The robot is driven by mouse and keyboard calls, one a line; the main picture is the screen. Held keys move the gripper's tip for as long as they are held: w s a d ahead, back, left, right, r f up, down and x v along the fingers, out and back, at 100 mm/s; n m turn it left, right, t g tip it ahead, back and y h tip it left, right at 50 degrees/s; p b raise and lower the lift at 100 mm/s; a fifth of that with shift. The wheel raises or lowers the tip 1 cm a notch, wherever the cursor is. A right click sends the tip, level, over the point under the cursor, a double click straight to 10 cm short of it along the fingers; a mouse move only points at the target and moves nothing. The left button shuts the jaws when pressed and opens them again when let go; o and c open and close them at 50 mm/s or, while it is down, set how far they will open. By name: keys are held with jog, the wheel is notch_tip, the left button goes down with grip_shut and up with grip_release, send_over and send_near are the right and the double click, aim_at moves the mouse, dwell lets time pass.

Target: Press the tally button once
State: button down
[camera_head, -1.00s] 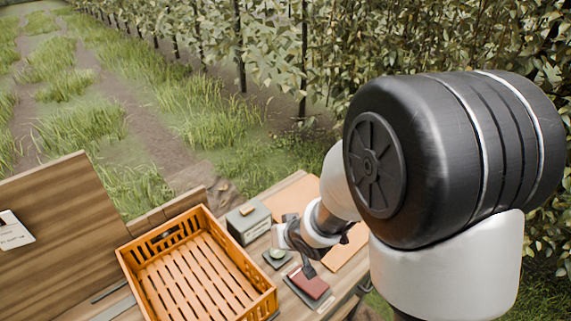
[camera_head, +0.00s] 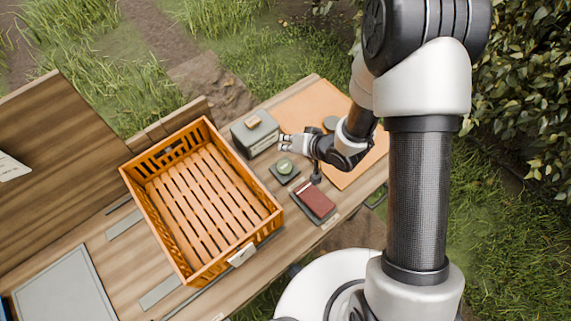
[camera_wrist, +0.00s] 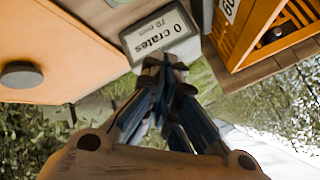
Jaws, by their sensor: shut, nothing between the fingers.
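My gripper (camera_head: 285,142) is shut and empty, pointing left beside the tally box, and appears just beyond the button in the head view. In the wrist view, the closed fingertips (camera_wrist: 165,62) lie below the display. I cannot make out the button there. Height above the bench is unclear.
An empty orange slatted crate (camera_head: 276,212) stands left of the button. A dark red pad (camera_head: 317,199) lies to its lower right. An orange board (camera_head: 318,103) with a grey round piece (camera_head: 331,123) lies behind my wrist. Upright wooden panels border the left side.

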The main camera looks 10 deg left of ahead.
aim_at(287, 165)
jog(key=shift+f+b, duration=3.8)
jog(key=shift+f, duration=0.55)
jog(key=shift+f, duration=0.45)
jog(key=shift+f+b, duration=0.6)
jog(key=shift+b, duration=0.1)
jog(key=shift+r+p, duration=0.95)
jog(key=shift+r, duration=0.1)
notch_tip(287, 165, up, 5)
jog(key=p, duration=0.4)
jog(key=shift+r+p, duration=0.1)
jog(key=shift+p, duration=0.2)
